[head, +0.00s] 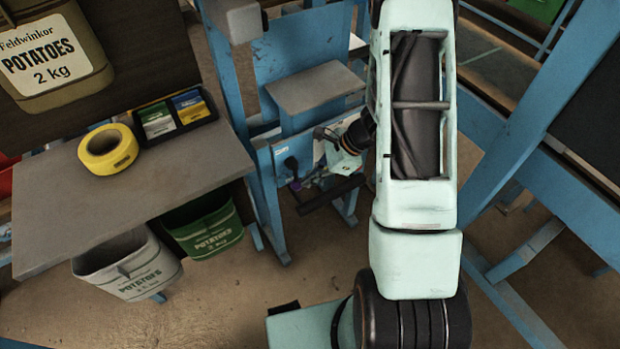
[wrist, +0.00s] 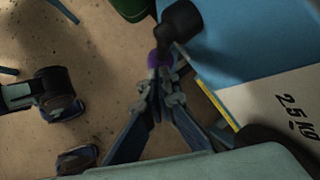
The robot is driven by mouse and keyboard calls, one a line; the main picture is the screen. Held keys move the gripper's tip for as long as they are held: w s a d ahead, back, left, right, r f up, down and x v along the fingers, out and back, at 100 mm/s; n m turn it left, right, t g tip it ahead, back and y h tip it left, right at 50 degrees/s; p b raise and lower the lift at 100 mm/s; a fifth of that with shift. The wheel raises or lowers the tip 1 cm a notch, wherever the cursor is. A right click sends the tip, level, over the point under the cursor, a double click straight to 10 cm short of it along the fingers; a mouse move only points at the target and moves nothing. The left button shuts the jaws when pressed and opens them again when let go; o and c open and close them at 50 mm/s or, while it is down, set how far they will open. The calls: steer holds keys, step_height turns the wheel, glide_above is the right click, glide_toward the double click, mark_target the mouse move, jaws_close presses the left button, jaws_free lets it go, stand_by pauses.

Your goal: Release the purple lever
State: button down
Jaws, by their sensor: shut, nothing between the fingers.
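The purple lever (wrist: 161,58) shows as a small purple piece in the wrist view, just beyond my fingertips and below a black rounded part (wrist: 181,20). My gripper (wrist: 160,77) is shut and empty, its two fingers converging with the tips at or very near the purple piece. I cannot tell whether they touch it. In the head view, my gripper is low at the front of the blue machine frame (head: 283,52), largely hidden by my own wrist. Only small purplish patches show there, too small to make out the lever.
A blue panel (wrist: 245,40) with a white 2.5 KG label (wrist: 275,105) lies close right of my fingers. In the head view, a grey table (head: 60,215) holds yellow tape (head: 108,163) and a black tray (head: 176,133). Sacks hang below it. Blue posts flank my arm.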

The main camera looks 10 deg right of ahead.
steer(key=shift+f, duration=0.1)
steer(key=y+b, duration=0.1)
steer(key=a+f+g+y+b, duration=0.1)
steer(key=y, duration=0.1)
steer(key=shift+s+a+m+y, duration=0.2)
steer(key=shift+m+y, duration=0.1)
steer(key=shift+m, duration=0.1)
steer(key=shift+s+a+r+m+g+y+b, duration=0.15)
steer(key=shift+s+a+r+m+y+b, duration=0.25)
steer(key=shift+a+y+b, duration=0.7)
steer(key=shift+s+a+r+m+g+y+b, duration=0.2)
steer(key=shift+a+r+y+b, duration=0.35)
steer(key=shift+y, duration=1.15)
steer(key=shift+s+a+r+m+g+y+b, duration=0.1)
steer(key=shift+s+a+r+m+y+b, duration=0.25)
steer(key=shift+a+y+b, duration=0.75)
steer(key=shift+w+d+r+p, duration=0.1)
steer(key=shift+d+p, duration=0.05)
steer(key=shift+p, duration=0.35)
